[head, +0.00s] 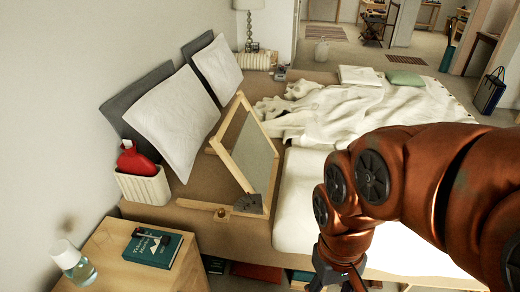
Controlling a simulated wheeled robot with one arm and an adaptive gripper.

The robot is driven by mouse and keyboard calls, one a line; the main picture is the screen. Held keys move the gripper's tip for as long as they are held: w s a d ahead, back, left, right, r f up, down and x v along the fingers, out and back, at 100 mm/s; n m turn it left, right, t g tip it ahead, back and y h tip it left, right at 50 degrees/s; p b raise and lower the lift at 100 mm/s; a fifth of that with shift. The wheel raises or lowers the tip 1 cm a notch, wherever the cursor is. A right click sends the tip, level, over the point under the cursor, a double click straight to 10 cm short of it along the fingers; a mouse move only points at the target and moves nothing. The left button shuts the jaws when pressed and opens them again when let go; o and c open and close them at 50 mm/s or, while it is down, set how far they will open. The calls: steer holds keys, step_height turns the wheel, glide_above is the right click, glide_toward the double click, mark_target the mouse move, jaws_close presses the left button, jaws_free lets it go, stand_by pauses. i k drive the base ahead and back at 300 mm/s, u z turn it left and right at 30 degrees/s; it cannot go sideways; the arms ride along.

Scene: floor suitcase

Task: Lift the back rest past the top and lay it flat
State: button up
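The back rest (252,155) is a light wooden frame with a grey panel, on the bed left of centre. It stands steeply raised and tilted, its upper corner toward the pillows. Its wooden base (195,204) lies on the brown bed cover, with a round knob and a dark grey bracket at the near corner. My gripper (338,284) is black and hangs at the bottom edge, in front of the bed's near side, right of and apart from the back rest. Its fingertips are cut off by the picture edge, so its opening does not show.
Two white pillows (178,118) lean on grey cushions along the wall. A nightstand (112,262) at front left holds a teal book and a clear bottle. Rumpled white bedding (345,118) covers the right.

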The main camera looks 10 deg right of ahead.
mark_target(250, 161)
steer(key=u, duration=0.5)
steer(key=k, duration=0.1)
steer(key=u, duration=0.7)
steer(key=i, duration=0.9)
steer(key=z, duration=0.1)
